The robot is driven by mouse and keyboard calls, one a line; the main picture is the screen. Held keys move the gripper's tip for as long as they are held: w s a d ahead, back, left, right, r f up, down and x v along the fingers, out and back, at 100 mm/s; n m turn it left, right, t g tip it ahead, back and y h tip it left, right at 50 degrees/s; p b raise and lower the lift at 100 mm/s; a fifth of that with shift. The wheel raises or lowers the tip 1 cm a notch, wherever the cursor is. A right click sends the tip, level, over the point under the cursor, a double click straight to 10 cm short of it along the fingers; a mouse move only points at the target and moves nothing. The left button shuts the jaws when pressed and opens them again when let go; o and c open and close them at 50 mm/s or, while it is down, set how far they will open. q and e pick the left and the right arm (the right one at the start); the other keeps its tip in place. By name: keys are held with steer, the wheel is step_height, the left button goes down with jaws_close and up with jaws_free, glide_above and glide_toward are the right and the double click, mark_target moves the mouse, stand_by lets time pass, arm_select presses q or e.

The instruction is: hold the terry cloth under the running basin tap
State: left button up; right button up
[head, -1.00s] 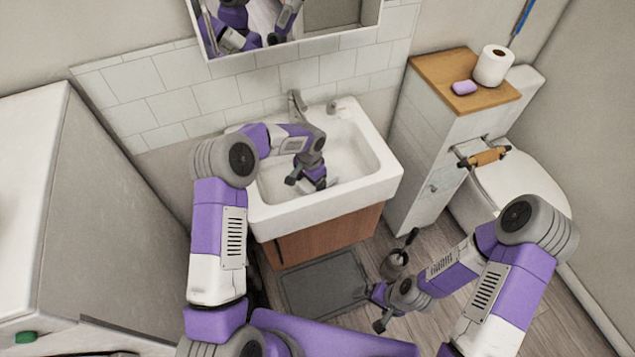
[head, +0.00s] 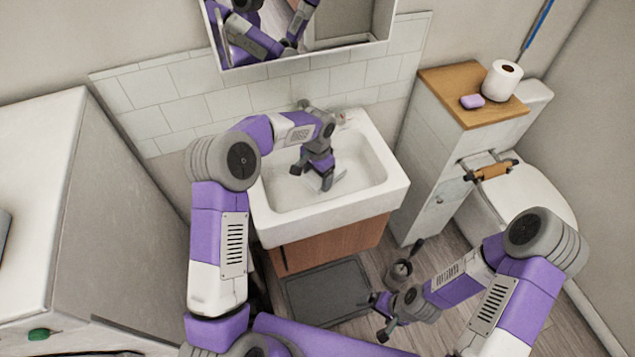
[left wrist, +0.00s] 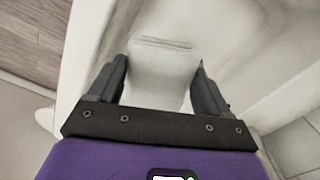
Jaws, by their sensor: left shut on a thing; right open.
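The white basin (head: 282,198) is set in front of the tiled wall. Its grey tap (head: 305,104) stands at the back rim, mostly hidden behind my left wrist. My left gripper (head: 315,180) points down inside the basin, in front of the tap. In the left wrist view its fingers (left wrist: 160,88) are shut on the pale terry cloth (left wrist: 163,68), which lies between them. The cloth is hard to make out in the head view. I cannot see any running water. My right gripper (head: 373,318) is open and empty, low over the floor beside the mat.
A narrow cabinet (head: 440,150) right of the basin carries a purple soap (head: 472,101) and a paper roll (head: 502,80). The toilet (head: 520,195) is beyond it. A toilet brush (head: 399,272) and grey mat (head: 325,290) are on the floor. A mirror (head: 345,25) hangs above.

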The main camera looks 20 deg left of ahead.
arm_select(q)
steer(key=shift+a+r, duration=0.2)
steer(key=shift+r, duration=0.3)
steer(key=s+a+t+h+b, duration=0.2)
steer(key=s+a+t+b, duration=0.3)
steer(key=a, duration=0.4)
steer(key=w+d+f, duration=0.1)
steer(key=w+d, duration=0.1)
steer(key=w, duration=0.3)
steer(key=w+d+f+b, duration=0.1)
steer(key=w+d+f, duration=0.1)
steer(key=w, duration=0.3)
steer(key=shift+w+d, duration=0.25)
steer(key=shift+w, duration=0.05)
